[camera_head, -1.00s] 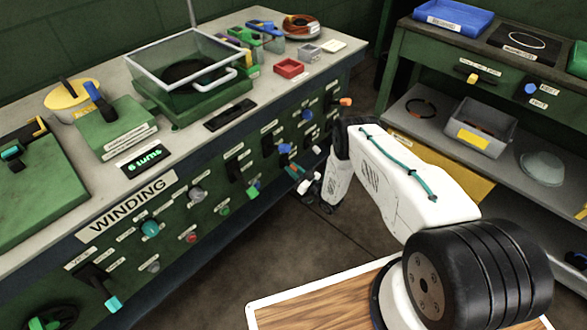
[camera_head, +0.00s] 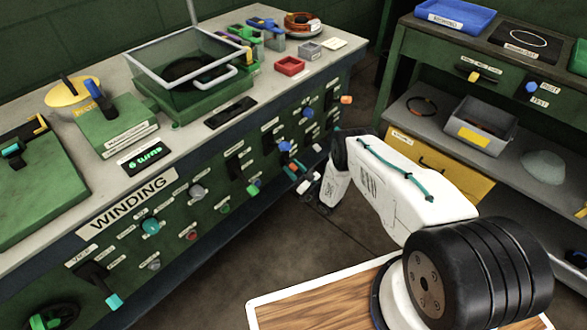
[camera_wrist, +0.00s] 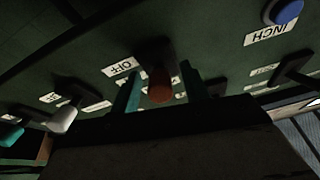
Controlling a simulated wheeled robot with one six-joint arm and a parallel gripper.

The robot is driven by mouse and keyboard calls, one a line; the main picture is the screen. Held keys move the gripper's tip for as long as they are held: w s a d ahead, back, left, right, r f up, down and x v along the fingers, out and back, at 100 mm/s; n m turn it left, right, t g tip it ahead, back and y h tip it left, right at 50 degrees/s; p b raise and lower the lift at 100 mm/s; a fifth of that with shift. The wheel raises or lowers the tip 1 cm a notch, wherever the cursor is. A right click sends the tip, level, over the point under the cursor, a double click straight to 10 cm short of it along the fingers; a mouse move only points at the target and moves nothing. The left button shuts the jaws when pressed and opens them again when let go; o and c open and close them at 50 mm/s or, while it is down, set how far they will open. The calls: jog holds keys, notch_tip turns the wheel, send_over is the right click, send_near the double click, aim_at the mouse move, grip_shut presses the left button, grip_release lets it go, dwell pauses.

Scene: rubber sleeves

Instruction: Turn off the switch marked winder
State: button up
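A switch lever with a red-brown handle (camera_wrist: 160,84) sticks out of the green panel (camera_wrist: 225,50) in the wrist view. An "OFF" label (camera_wrist: 119,68) is at its left. My gripper (camera_wrist: 160,88) is open, with one teal finger on each side of this handle; small gaps show, and I cannot tell whether either finger touches it. No label marked winder is readable.
A white-handled lever (camera_wrist: 63,118), a teal-tipped lever (camera_wrist: 12,133) and a blue button (camera_wrist: 287,11) marked "INCH" are nearby in the wrist view. The "WINDING" bench (camera_head: 80,190) carries several controls. A shelf unit (camera_head: 400,60) stands right; floor (camera_head: 250,250) between is clear.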

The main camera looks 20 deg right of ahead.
jog(key=v, duration=0.7)
jog(key=shift+s+d, duration=0.2)
jog(key=shift+s, duration=0.1)
jog(key=shift+f, duration=0.15)
dwell(0.4)
